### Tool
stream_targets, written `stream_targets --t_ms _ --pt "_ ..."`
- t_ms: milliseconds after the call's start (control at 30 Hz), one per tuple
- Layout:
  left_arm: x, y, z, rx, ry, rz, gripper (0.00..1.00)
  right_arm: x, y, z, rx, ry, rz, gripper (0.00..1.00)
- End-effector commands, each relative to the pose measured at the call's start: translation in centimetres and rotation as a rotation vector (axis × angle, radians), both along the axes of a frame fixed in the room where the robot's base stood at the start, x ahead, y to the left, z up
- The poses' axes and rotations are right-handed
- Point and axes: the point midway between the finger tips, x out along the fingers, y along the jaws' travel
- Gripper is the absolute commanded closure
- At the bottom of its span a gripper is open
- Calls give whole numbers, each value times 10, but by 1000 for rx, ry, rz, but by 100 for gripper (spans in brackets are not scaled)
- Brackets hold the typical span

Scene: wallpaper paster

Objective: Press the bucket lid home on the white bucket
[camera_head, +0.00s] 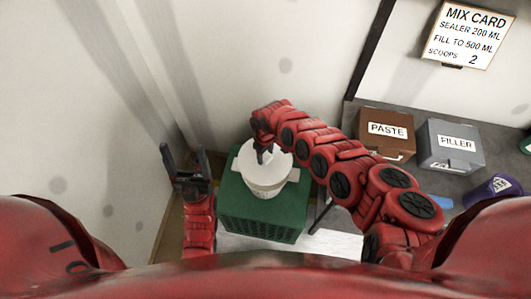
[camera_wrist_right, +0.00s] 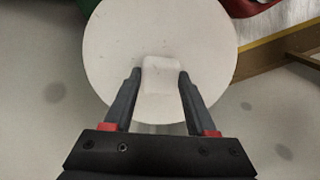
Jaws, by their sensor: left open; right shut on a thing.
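The white bucket (camera_head: 265,186) stands on a green crate (camera_head: 262,223) in the middle of the head view. The round white bucket lid (camera_head: 277,162) is over its top; I cannot tell whether it is fully seated. The lid (camera_wrist_right: 160,35) fills the upper middle of the right wrist view and hides the bucket. My right gripper (camera_wrist_right: 158,78) is shut on the lid's block-shaped handle (camera_wrist_right: 161,77); in the head view the right gripper (camera_head: 263,153) reaches the lid from above. My left gripper (camera_head: 184,157) is open and empty, left of the crate, fingers pointing up.
A brown PASTE box (camera_head: 387,131) and a grey FILLER box (camera_head: 451,145) stand on a grey bench at right. A purple cup (camera_head: 493,189) lies near them. A mix card (camera_head: 467,33) hangs on the wall. Walls close in at left and behind.

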Motion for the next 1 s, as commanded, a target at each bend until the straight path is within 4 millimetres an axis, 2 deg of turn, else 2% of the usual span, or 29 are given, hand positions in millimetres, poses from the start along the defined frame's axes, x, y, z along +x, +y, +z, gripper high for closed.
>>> stream_targets --t_ms 367,800,1000 --pt "0 0 4 0 0 0 28 -1 -2 2 -1 1 -2 100" --pt "0 0 -37 0 0 0 28 -1 -2 -43 0 0 -2 100" --pt "0 0 -50 0 0 0 28 0 -2 -56 0 0 -2 100"
